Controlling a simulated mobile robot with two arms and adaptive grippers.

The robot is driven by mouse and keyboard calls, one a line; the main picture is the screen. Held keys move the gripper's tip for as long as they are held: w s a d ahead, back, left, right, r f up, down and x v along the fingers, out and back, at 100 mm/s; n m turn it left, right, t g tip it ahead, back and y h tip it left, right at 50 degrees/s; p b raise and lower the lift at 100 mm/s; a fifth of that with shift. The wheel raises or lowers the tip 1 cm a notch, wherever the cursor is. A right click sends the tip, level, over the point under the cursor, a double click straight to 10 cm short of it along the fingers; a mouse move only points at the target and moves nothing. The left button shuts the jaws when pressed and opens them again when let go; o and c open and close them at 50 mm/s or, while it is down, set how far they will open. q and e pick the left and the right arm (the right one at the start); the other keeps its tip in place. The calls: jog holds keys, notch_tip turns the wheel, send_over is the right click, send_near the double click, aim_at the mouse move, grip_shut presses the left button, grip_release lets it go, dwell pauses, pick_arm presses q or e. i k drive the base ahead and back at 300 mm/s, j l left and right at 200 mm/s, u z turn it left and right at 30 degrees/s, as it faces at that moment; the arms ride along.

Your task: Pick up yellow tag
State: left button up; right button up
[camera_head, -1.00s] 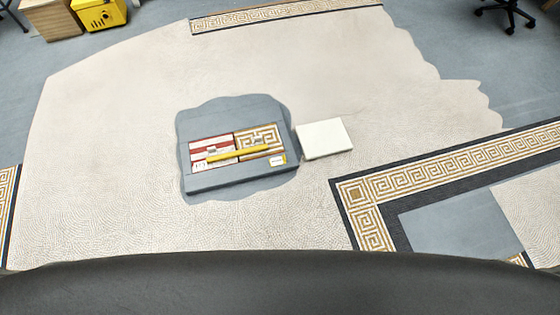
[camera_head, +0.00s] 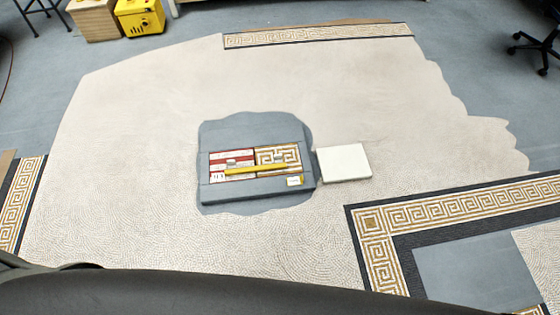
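A small tag with a white face and yellow edge (camera_head: 294,181) lies at the lower right corner of a grey tray (camera_head: 240,195) on the floor. A long yellow bar (camera_head: 262,170) lies across two mosaic panels in the tray. The left panel (camera_head: 231,157) is red and white striped. The right panel (camera_head: 277,155) has a gold and white key pattern. Small grey pieces rest on the panels, too small to make out. Neither of my grippers is in view.
A white block (camera_head: 344,162) sits just right of the tray. Pale mosaic floor (camera_head: 150,130) around it is clear. Patterned borders run at the right (camera_head: 450,207), back and left. A wooden box (camera_head: 95,18), a yellow box (camera_head: 140,15) and a black chair (camera_head: 540,45) stand at the back.

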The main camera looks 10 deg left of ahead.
aim_at(296, 180)
jog(key=i+l+u, duration=0.25)
jog(key=u, duration=0.2)
jog(key=i+l+u, duration=0.15)
jog(key=l+u, duration=0.35)
